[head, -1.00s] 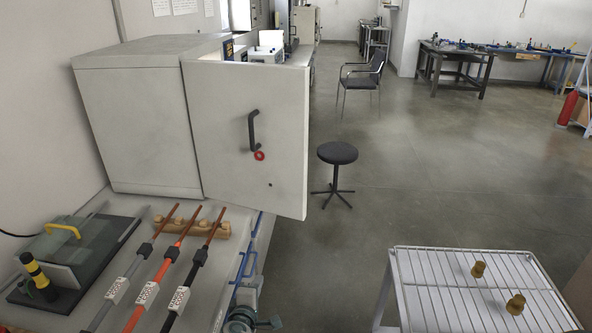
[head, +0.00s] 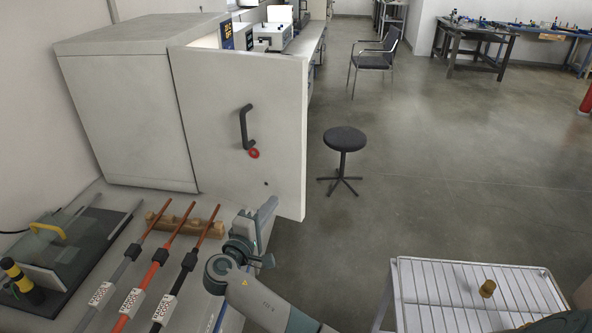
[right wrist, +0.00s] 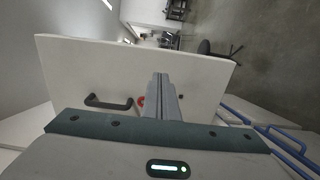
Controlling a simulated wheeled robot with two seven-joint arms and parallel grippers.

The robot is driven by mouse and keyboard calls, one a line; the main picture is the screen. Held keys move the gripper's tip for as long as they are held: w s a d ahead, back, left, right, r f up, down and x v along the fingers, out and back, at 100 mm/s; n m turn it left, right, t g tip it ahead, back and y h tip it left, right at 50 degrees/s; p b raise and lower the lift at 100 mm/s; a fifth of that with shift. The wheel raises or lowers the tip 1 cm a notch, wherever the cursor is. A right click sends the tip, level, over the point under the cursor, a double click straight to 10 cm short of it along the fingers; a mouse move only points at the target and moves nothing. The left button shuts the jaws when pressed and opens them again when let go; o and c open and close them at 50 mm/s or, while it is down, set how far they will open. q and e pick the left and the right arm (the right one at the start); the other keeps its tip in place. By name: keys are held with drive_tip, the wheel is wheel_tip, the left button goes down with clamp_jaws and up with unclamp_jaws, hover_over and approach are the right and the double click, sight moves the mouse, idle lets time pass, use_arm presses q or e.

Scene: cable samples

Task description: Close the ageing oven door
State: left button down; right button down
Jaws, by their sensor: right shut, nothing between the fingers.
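The ageing oven (head: 125,120) is a pale grey box on the bench at the left. Its door (head: 215,125) stands open, swung out from the body, with its outer face towards me. A black handle (head: 244,127) and a red round knob (head: 254,153) are on that face. My right gripper (head: 268,210) is shut and empty, low in front of the door's lower right part. In the right wrist view its closed fingers (right wrist: 160,90) point towards the door panel (right wrist: 90,70), right of the handle; contact cannot be told. My left gripper is not in view.
Three cable samples (head: 150,270) rest on a wooden holder (head: 185,228) on the bench, left of my arm. A wire-rack cart (head: 450,300) stands at lower right. A black stool (head: 344,140) stands right of the door. The floor between is clear.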

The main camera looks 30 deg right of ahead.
drive_tip(key=shift+r, duration=0.2)
idle(0.3)
drive_tip(key=p, duration=0.6)
approach(296, 170)
drive_tip(key=x, duration=0.5)
drive_tip(key=shift+w+d+r, duration=0.1)
drive_tip(key=shift+w+r, duration=0.05)
drive_tip(key=shift+w+d, duration=0.35)
drive_tip(key=shift+d, duration=0.1)
